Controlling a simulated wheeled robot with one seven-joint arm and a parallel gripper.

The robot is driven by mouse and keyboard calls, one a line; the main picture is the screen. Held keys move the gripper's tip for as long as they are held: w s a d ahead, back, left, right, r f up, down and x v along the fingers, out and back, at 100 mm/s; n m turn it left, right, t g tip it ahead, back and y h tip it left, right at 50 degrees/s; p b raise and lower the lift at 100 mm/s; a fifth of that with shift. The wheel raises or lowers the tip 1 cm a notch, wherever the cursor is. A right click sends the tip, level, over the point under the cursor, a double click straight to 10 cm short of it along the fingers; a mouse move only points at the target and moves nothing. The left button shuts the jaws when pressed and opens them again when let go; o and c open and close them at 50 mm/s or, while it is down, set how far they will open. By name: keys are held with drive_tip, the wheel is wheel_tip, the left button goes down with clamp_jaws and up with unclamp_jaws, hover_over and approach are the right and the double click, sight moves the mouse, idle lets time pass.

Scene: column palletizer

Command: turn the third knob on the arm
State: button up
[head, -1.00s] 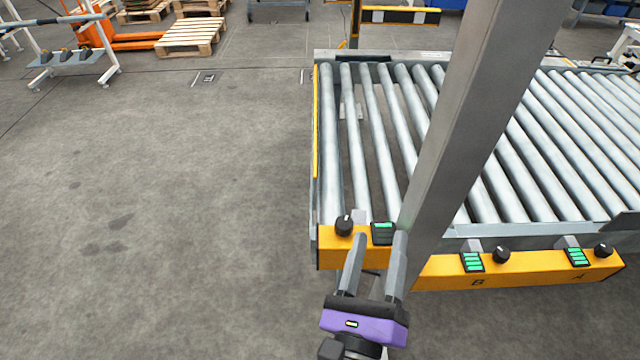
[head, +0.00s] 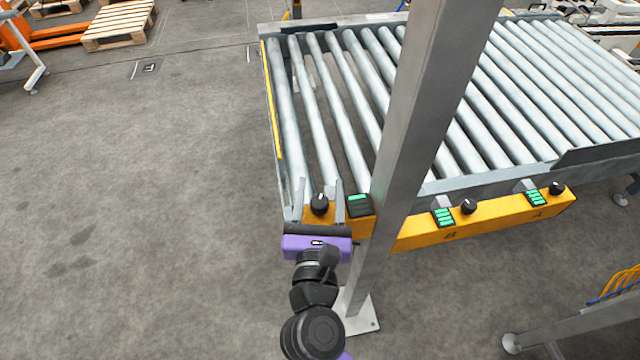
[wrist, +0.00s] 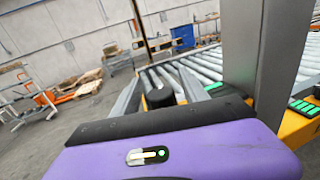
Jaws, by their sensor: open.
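A black knob (head: 320,204) sits at the left end of the yellow control bar (head: 408,241) on the roller conveyor's front edge. Two more black knobs, one in the middle (head: 468,206) and one at the right (head: 556,188), sit further along the bar. My gripper (head: 319,190) is open, with one finger on each side of the left knob. In the wrist view the left knob (wrist: 160,96) shows between the fingers, its lower part hidden by the gripper body. I cannot tell whether a finger touches it.
A grey upright post (head: 410,130) stands close to the right of my gripper, in front of the bar. Green-lit panels (head: 360,203) sit beside the knobs. The roller conveyor (head: 330,110) lies beyond.

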drive_tip(key=shift+w, duration=0.45)
clamp_jaws()
drive_tip(key=shift+s+a+n+g+y+p, duration=0.1)
drive_tip(key=shift+a+n+g+y+p, duration=0.15)
drive_tip(key=shift+n+y+p, duration=1.1)
drive_tip(key=shift+w+a+n+g+y+p, duration=0.25)
drive_tip(key=shift+y+p, duration=0.75)
drive_tip(key=shift+p, duration=1)
drive_tip(key=shift+s+a+n+g+y+p, duration=0.1)
drive_tip(key=shift+s+n+g+y+p, duration=0.2)
drive_tip(key=shift+n+y+p, duration=1.05)
drive_tip(key=shift+m+p, duration=0.3)
drive_tip(key=shift+m, duration=0.25)
unclamp_jaws()
